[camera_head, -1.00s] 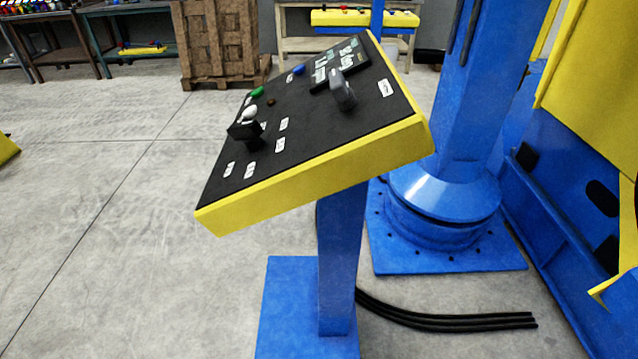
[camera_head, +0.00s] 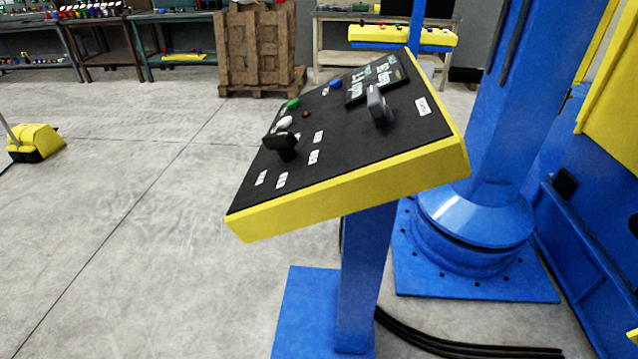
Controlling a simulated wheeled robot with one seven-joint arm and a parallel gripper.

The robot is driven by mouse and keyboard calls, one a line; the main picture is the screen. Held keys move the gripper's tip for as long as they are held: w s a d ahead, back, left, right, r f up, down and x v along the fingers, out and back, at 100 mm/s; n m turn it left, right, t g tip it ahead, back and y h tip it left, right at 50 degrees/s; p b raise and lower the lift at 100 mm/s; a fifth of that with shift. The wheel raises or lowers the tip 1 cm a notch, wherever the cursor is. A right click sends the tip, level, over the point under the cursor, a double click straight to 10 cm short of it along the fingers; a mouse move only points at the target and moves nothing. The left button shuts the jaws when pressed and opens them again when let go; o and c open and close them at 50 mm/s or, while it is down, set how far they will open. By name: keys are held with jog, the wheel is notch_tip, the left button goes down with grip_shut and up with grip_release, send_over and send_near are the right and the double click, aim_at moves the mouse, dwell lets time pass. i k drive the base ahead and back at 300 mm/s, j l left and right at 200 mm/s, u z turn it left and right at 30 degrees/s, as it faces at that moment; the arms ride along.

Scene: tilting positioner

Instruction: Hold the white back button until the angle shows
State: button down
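The tilted control console (camera_head: 350,192) stands in the middle of the head view, with a black top and a yellow rim. The white button (camera_head: 285,122) sits on the left part of the panel, just behind a black knob (camera_head: 281,143) and near a green button (camera_head: 293,103). A blue button (camera_head: 336,84) is further back. The dark display (camera_head: 376,79) at the back shows light text, too small and slanted to read. A grey lever or switch (camera_head: 378,105) stands in front of it. My gripper is not in view.
A blue pedestal (camera_head: 356,285) carries the console, and black cables (camera_head: 450,343) run along the floor to its right. A big blue column (camera_head: 480,210) stands at right. A yellow sweeper head (camera_head: 36,142) lies at far left. The floor left of the console is open.

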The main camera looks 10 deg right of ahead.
aim_at(284, 122)
jog(key=i+l, duration=0.15)
jog(key=i, duration=0.4)
jog(key=i+l+u, duration=0.1)
jog(key=i, duration=0.5)
